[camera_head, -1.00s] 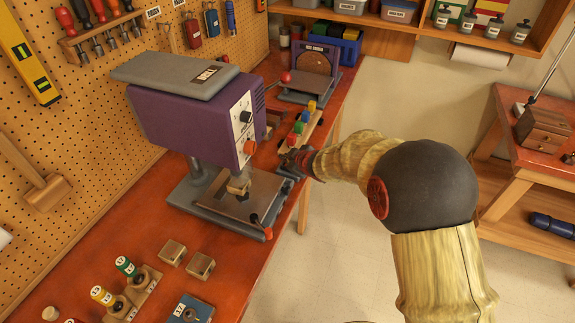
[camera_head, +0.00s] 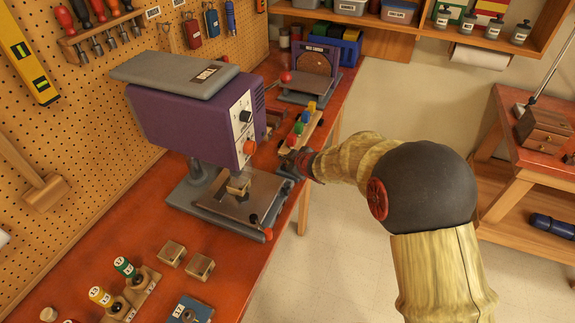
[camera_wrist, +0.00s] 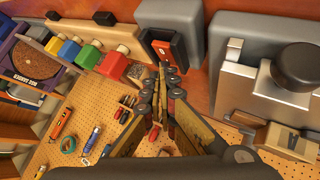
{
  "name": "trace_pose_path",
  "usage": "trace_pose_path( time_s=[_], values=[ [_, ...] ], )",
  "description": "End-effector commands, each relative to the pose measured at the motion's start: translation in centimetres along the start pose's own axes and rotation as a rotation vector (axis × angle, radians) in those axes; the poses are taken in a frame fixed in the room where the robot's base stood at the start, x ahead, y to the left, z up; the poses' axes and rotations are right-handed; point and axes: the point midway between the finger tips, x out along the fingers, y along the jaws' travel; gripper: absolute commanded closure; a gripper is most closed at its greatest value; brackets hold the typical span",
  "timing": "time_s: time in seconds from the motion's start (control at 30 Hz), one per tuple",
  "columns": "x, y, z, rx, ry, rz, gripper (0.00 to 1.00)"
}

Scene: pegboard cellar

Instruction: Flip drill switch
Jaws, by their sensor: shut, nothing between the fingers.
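The drill press (camera_head: 190,115) stands on the red bench, with a purple head and a white panel carrying a black knob (camera_head: 246,116) and an orange knob (camera_head: 249,147). In the wrist view, an orange switch (camera_wrist: 162,49) sits in a dark grey housing beside the drill's grey base (camera_wrist: 235,85). My gripper (camera_wrist: 170,78) is shut and empty, its fingertips very close to the switch's lower edge; I cannot tell whether they touch. In the head view my gripper (camera_head: 294,161) is low, just right of the drill, and hides the switch there.
Coloured blocks on a wooden rack (camera_head: 301,130) stand close behind my gripper, with a disc sander (camera_head: 320,75) beyond. A pegboard wall is at the left; open floor lies to the right.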

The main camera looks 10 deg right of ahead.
Motion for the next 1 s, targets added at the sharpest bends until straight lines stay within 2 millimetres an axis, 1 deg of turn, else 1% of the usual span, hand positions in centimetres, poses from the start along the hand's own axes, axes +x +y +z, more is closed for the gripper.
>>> trace_pose_path(
  time_s=[0.33, 0.7, 1.0],
  values=[
    [-0.1, 0.0, 0.0, 0.000, 0.000, 0.000, 1.00],
    [-1.1, 0.8, -0.9, 0.000, 0.000, 0.000, 1.00],
    [-1.0, 0.8, -0.8, 0.000, 0.000, 0.000, 1.00]
  ],
)
